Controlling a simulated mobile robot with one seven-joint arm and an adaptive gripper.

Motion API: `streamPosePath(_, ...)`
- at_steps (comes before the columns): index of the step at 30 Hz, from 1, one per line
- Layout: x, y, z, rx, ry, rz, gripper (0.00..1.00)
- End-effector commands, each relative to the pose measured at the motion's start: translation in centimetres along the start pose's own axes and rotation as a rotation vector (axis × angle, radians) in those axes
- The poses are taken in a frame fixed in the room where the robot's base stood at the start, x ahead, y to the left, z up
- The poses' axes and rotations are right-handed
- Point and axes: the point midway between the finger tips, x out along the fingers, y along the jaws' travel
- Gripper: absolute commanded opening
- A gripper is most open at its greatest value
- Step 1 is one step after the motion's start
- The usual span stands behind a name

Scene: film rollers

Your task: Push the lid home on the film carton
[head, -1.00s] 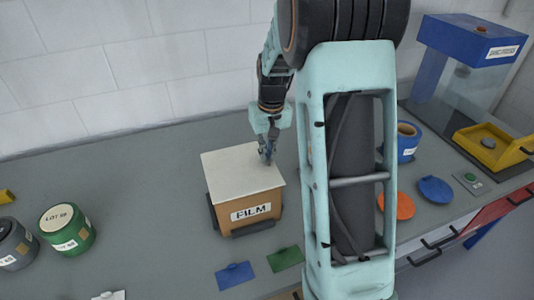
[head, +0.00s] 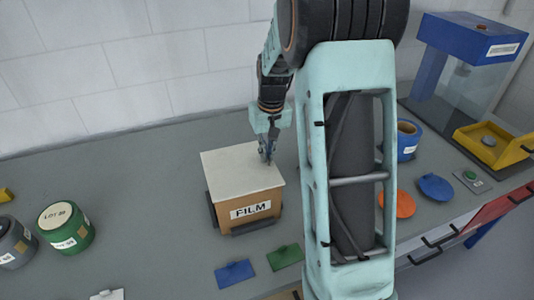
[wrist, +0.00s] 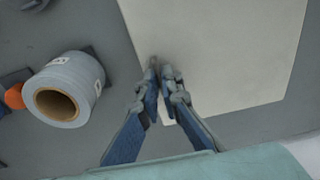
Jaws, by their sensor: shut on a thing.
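The film carton (head: 263,211) is a brown box labelled FILM, standing on the grey counter in the head view. Its pale flat lid (head: 235,170) lies over the top. The lid also fills much of the wrist view (wrist: 225,50). My gripper (head: 266,157) points down at the lid's back right edge. In the wrist view my gripper's fingertips (wrist: 160,68) are close together at the lid's edge, shut on the lid. The exact grip at the tips is small and hard to make out. How the lid's underside meets the carton is hidden.
Dark brackets (head: 254,228) flank the carton's base. Green (head: 66,228) and grey (head: 14,243) cans stand at left. Blue (head: 236,274) and green (head: 285,257) cards lie in front. A blue roll (head: 407,141) stands at right, partly behind my arm.

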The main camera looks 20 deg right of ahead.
Motion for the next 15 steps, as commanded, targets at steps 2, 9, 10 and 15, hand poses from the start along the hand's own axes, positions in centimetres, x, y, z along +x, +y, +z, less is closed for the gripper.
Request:
streamPosePath(2, 0.44, -0.11, 0.30, 0.000, -0.009, -0.002, 0.00)
streamPosePath(9, 0.60, -0.14, 0.44, -0.001, -0.012, -0.003, 0.00)
streamPosePath(10, 0.61, -0.14, 0.46, -0.001, -0.013, -0.003, 0.00)
streamPosePath(15, 0.69, -0.17, 0.53, -0.001, -0.015, -0.004, 0.11)
